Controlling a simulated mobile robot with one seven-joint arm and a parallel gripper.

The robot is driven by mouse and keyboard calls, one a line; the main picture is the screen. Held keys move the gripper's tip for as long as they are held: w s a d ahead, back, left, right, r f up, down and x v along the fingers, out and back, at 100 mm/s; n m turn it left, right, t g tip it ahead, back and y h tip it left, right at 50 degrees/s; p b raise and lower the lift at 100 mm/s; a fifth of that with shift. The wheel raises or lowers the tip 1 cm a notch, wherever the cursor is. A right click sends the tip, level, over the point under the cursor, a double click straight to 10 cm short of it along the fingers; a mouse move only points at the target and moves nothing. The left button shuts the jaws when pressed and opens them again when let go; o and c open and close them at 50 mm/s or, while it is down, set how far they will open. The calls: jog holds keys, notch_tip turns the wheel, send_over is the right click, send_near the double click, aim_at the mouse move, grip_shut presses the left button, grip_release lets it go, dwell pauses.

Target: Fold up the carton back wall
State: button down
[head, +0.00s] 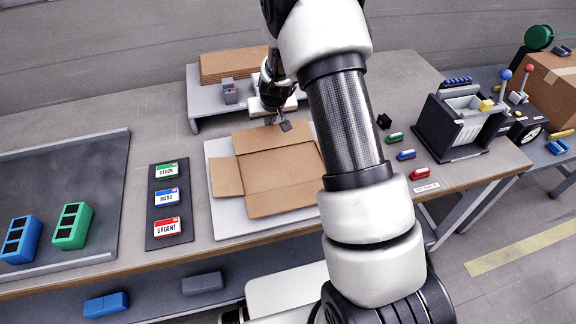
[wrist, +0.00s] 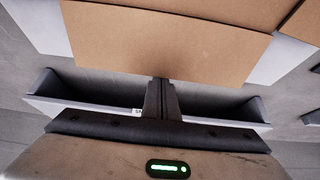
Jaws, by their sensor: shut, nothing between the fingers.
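The unfolded brown carton (head: 280,165) lies on a white board on the bench. Its back wall (head: 255,140) is the panel along the far side and looks folded outward, roughly flat. The left wall (head: 227,177) also lies outward. The right side is partly hidden behind my arm. My gripper (head: 285,125) is over the far edge of the back wall. In the wrist view my gripper (wrist: 162,82) is shut and empty, its tips at the edge of a cardboard panel (wrist: 165,40). I cannot tell whether they touch it.
A raised grey shelf (head: 203,103) with a stack of flat cardboard (head: 232,65) stands just behind the carton. A label panel (head: 150,205) lies to the left. Small coloured blocks and a dark bin unit (head: 462,122) stand to the right.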

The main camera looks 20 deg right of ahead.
jog(key=shift+s+f, duration=0.1)
jog(key=shift+s, duration=0.2)
jog(key=shift+p+v, duration=0.4)
jog(key=shift+v, duration=0.4)
jog(key=shift+p+v, duration=0.35)
jog(key=shift+v, duration=0.4)
jog(key=shift+s, duration=0.15)
jog(key=shift+s+r, duration=0.7)
jog(key=shift+r, duration=0.05)
